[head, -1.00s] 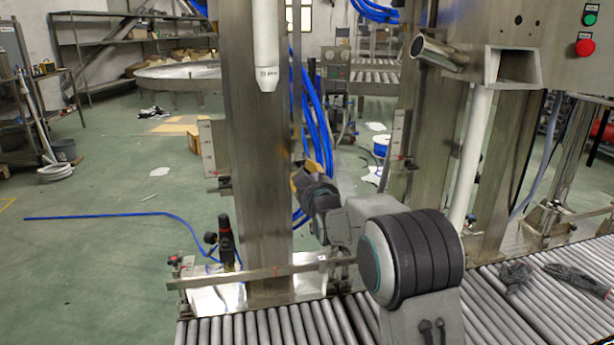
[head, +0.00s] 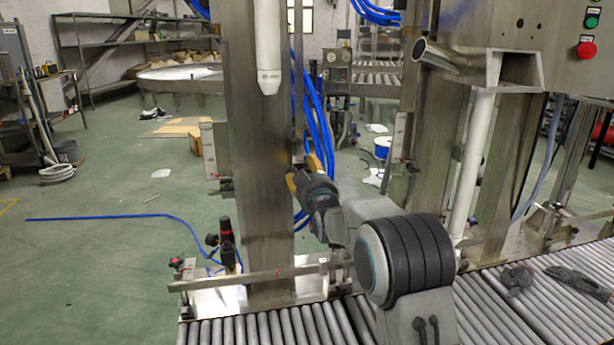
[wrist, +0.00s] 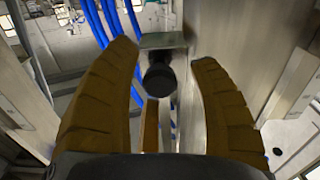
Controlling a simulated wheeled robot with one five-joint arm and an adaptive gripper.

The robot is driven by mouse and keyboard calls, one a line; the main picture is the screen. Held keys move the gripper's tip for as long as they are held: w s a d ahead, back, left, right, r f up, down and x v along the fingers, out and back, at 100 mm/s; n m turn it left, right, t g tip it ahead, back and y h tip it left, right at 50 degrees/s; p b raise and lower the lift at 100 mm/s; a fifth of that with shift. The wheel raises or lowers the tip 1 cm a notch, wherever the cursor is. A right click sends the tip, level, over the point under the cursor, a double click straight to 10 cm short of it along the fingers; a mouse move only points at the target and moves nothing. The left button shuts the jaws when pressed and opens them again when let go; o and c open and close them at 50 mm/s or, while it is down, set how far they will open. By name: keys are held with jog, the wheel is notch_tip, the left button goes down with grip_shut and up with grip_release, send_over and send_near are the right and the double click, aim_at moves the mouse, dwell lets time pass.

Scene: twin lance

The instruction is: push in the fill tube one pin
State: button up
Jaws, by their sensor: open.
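The white fill tube (head: 268,45) hangs upright in front of the steel column in the head view, its tapered tip pointing down. My gripper (head: 301,171) is beside the column's right side, lower than the tube tip, with its orange fingers apart. In the wrist view my gripper (wrist: 165,55) is open and empty. A round black knob (wrist: 158,80), which looks like the pin, sits under a small metal bracket (wrist: 162,40) beside the column. It shows between the two fingers, apparently beyond them; I cannot tell the exact gap. The knob is hidden in the head view.
The steel column (head: 258,200) stands close to my gripper. Blue hoses (head: 315,120) run down behind it. A roller conveyor (head: 500,310) with dark gloves (head: 575,280) lies below. A second white tube (head: 472,165) stands at right. Open green floor (head: 110,250) is at left.

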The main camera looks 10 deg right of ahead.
jog(key=s, duration=1.2)
jog(key=shift+r, duration=0.1)
dwell(0.4)
jog(key=s+r+g+p, duration=0.5)
jog(key=s+r+p, duration=0.3)
jog(key=s+p, duration=0.4)
jog(key=s+r+m+g+p, duration=0.1)
jog(key=s+r+g+p, duration=0.3)
jog(key=s+r+p, duration=0.4)
jog(key=s+r+m+g+p, duration=0.1)
jog(key=s+r+g+p, duration=0.4)
jog(key=s+p, duration=1.3)
notch_tip(320, 180, up, 3)
jog(key=shift+f+g, duration=0.1)
jog(key=shift+g, duration=0.2)
jog(key=shift+o, duration=0.5)
